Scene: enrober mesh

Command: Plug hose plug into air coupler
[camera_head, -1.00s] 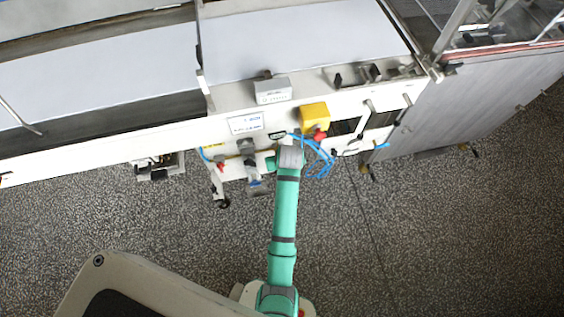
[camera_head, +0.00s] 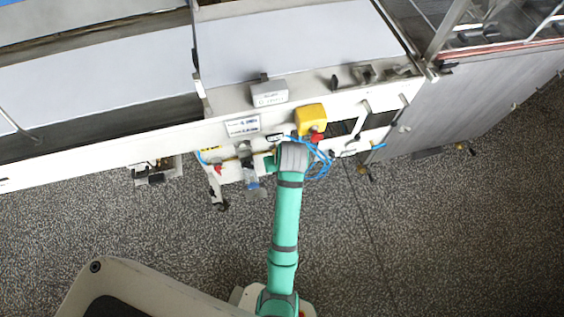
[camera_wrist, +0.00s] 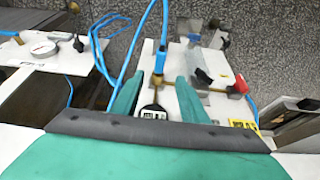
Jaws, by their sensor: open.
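The blue hose (camera_wrist: 164,32) hangs down the white panel in the wrist view and ends in a brass-coloured plug (camera_wrist: 157,78). My gripper (camera_wrist: 157,88) is open, with one green finger on each side of the plug; I see no clear contact. A brass fitting line (camera_wrist: 216,90), which seems to carry the air coupler, runs right of my fingers to a red valve handle (camera_wrist: 240,84). The coupler's mouth cannot be made out. In the head view the blue hose (camera_head: 322,162) loops right of my wrist, the red handle (camera_head: 218,169) is to the left, and my fingers are mostly hidden.
A filter unit with a bowl (camera_head: 250,180) stands left of my wrist. The speckled floor (camera_head: 420,240) is clear.

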